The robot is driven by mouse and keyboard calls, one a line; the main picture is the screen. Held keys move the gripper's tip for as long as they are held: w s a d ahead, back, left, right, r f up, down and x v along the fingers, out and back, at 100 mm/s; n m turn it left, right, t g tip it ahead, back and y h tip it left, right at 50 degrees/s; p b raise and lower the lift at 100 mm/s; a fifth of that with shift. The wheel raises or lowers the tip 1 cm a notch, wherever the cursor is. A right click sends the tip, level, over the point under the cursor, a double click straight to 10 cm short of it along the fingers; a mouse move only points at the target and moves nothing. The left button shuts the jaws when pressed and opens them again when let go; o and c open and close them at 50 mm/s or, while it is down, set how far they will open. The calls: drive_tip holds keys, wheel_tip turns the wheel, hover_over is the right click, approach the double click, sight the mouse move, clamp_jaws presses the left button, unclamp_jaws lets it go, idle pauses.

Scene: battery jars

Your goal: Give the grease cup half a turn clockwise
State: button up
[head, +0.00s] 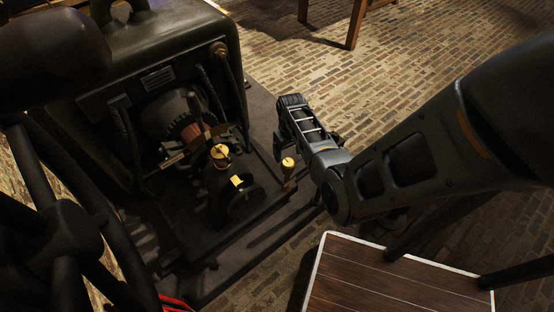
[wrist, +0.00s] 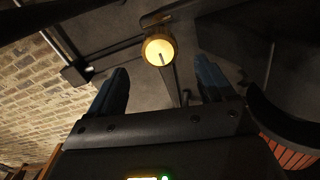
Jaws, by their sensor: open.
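The grease cup, which I take to be the small brass round-topped cup (head: 288,163), stands on a post at the right edge of the machine's dark base. In the wrist view its round brass top (wrist: 159,51) faces the camera, with a thin dark line running from near its middle to its rim. My gripper (wrist: 163,75) is open and empty, its two fingers apart to the left and right of the cup's line. The cup appears beyond the fingertips and apart from them. In the head view my gripper's hand (head: 300,125) is above and behind the cup; its fingertips are hard to make out.
The dark green machine (head: 190,55) stands left of the gripper, with other brass fittings (head: 220,155) and (head: 237,181) close by. A copper-coloured ribbed part (wrist: 288,152) is at the lower right in the wrist view. A wooden tabletop (head: 390,280) is in front; brick floor (head: 420,50) lies behind.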

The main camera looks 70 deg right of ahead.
sight(288, 162)
wheel_tip(288, 162, down, 7)
drive_tip(key=shift+f+b, duration=0.2)
drive_tip(key=shift+b, duration=0.9)
drive_tip(key=shift+c, duration=0.2)
drive_tip(key=shift+s, duration=0.1)
drive_tip(key=c, duration=1)
drive_tip(key=shift+m, duration=0.3)
